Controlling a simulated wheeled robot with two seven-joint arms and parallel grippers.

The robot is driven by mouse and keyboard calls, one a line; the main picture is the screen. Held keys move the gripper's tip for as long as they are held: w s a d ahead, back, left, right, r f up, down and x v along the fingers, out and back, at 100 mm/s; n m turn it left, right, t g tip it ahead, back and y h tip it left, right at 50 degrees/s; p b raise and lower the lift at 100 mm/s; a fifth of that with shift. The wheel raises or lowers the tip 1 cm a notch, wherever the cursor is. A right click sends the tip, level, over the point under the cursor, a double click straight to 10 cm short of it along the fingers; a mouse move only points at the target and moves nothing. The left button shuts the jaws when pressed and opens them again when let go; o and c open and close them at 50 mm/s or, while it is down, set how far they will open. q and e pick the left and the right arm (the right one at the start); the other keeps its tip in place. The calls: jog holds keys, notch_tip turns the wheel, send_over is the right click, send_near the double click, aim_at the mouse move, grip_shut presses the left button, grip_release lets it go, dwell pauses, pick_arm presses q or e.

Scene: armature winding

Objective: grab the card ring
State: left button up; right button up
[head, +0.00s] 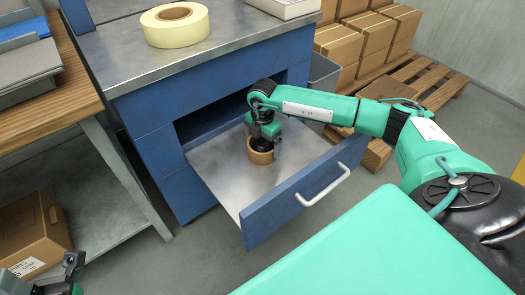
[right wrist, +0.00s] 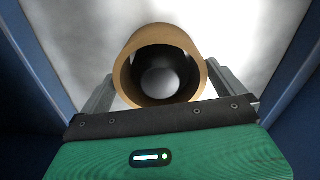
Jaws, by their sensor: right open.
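The card ring (head: 260,156), a short brown cardboard tube, stands on the bottom of the open drawer (head: 222,174). In the right wrist view the ring (right wrist: 124,78) is seen nearly end-on, with a dark inside. My right gripper (head: 264,141) is over the ring, pointing down into the drawer. Its fingers are apart, one on each side of the ring; whether they touch it I cannot tell. My left gripper (head: 72,268) is partly in view at the bottom left corner, away from the drawer.
The drawer's front with its white handle (head: 323,186) stands out from the blue cabinet (head: 152,128). A pale yellow tape roll (head: 176,32) lies on the cabinet top. A grey bin (head: 322,76) and a pallet of boxes (head: 338,44) are behind. A wooden bench (head: 40,112) is at left.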

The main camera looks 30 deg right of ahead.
jog(key=shift+f, duration=0.8)
jog(key=shift+r, duration=0.1)
jog(key=c, duration=0.7)
